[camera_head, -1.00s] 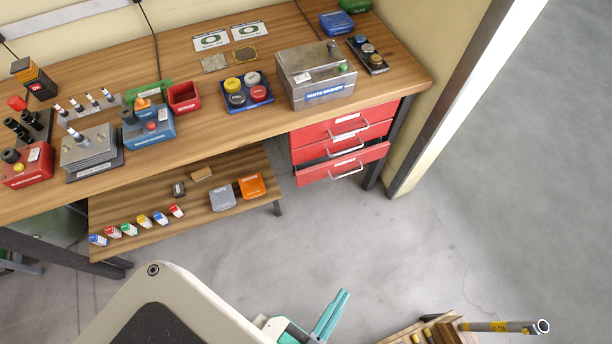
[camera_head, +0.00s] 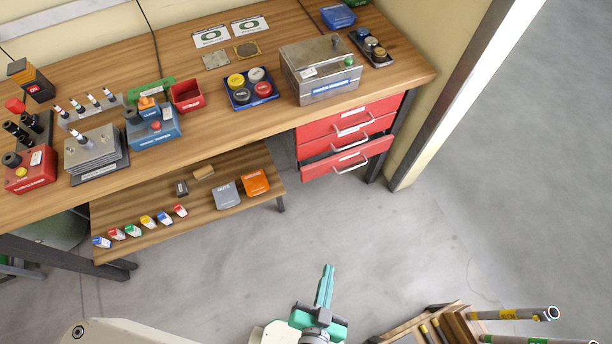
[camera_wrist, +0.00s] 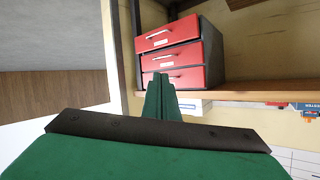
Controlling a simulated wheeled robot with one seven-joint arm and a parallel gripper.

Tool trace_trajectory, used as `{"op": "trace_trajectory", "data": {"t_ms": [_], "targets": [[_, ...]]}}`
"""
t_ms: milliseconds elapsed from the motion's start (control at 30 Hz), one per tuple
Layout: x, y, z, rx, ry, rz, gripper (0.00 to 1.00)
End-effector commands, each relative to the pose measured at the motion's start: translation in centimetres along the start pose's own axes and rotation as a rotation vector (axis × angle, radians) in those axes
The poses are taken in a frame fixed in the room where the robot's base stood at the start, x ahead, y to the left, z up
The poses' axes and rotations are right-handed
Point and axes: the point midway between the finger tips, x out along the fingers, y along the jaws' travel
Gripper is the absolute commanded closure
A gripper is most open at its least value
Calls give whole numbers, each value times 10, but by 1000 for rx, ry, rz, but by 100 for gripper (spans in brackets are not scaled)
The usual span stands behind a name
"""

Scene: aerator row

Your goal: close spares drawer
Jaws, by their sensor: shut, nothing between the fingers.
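A drawer unit with three red drawers hangs under the right end of the workbench. Its lowest drawer (camera_head: 347,159) is pulled out a little, with a dark gap above it; the upper two look flush. Each has a silver handle and a white label too small to read, so I cannot tell which says spares. In the wrist view the unit appears upside down, with the protruding drawer (camera_wrist: 166,37) uppermost. My gripper (camera_head: 327,270) is shut and empty, out over the floor in front of and below the drawers, apart from them. Its fingertips (camera_wrist: 160,82) overlap the drawer fronts in the wrist view.
The workbench (camera_head: 215,125) carries a metal box (camera_head: 319,72), colored jars and tools. A lower shelf (camera_head: 150,195) with small boxes is left of the drawers. A wooden crate with tubes (camera_head: 455,325) stands at lower right. Floor between gripper and drawers is clear.

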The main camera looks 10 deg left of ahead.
Motion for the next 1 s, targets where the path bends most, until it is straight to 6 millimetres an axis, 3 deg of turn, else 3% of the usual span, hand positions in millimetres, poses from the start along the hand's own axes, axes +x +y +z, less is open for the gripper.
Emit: {"op": "trace_trajectory", "data": {"t_ms": [33, 200, 433, 700, 800, 1000], "targets": [[21, 6, 11, 59, -24, 5, 100], [82, 18, 46, 269, -132, 6, 100], [163, 12, 70, 553, -280, -38, 100], [245, -19, 56, 846, -452, -156, 100], [264, -32, 44, 920, -503, -201, 100], [282, -46, 30, 996, -564, -257, 100]]}}
